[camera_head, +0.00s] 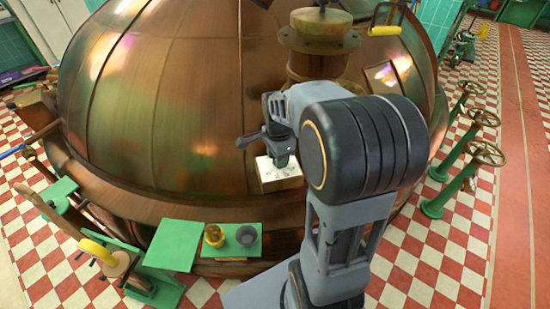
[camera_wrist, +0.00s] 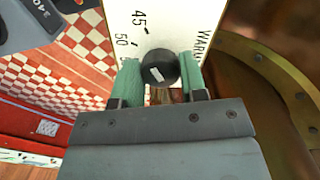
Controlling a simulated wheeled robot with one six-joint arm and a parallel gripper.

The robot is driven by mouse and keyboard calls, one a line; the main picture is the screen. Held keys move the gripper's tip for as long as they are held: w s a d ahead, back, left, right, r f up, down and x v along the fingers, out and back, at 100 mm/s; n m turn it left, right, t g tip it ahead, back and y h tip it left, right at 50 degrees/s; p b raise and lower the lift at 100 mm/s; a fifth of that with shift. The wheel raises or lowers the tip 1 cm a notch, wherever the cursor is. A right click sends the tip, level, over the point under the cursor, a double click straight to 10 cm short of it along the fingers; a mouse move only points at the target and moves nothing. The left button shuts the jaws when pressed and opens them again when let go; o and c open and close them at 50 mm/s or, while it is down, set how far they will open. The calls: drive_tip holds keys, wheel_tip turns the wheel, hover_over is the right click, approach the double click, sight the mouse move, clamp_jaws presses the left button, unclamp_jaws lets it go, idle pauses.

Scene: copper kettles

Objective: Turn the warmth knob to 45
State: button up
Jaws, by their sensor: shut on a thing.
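The warmth knob (camera_wrist: 160,68) is round and black with a short white mark on its face. It sits between the two green fingers of my gripper (camera_wrist: 161,80), which is shut on it. The white dial plate (camera_wrist: 174,18) carries the word "WARM", partly cut off, and the numbers 45 and 50 left of the knob. A further number below 50 is partly covered by a finger. The white mark lies left of and below the knob's centre; its exact reading cannot be told. In the head view my gripper (camera_head: 280,150) is above the dial plate (camera_head: 270,178), with the knob hidden.
The large copper kettle (camera_head: 170,90) surrounds the dial. Green valve stands with handwheels (camera_head: 484,153) stand at the right. A green shelf with a brass cup (camera_head: 214,236) and grey bowl (camera_head: 246,236) is in front. The checkered floor at the right is partly clear.

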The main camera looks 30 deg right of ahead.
drive_tip(key=shift+s+d, duration=0.1)
drive_tip(key=shift+s, duration=0.05)
drive_tip(key=o, duration=0.8)
drive_tip(key=shift+s+d, duration=0.15)
drive_tip(key=shift+d, duration=0.05)
drive_tip(key=shift+o, duration=0.7)
drive_tip(key=shift+a, duration=0.1)
drive_tip(key=shift+r, duration=0.1)
drive_tip(key=shift+r, duration=0.35)
wheel_tip(320, 180, up, 13)
drive_tip(key=shift+a, duration=0.1)
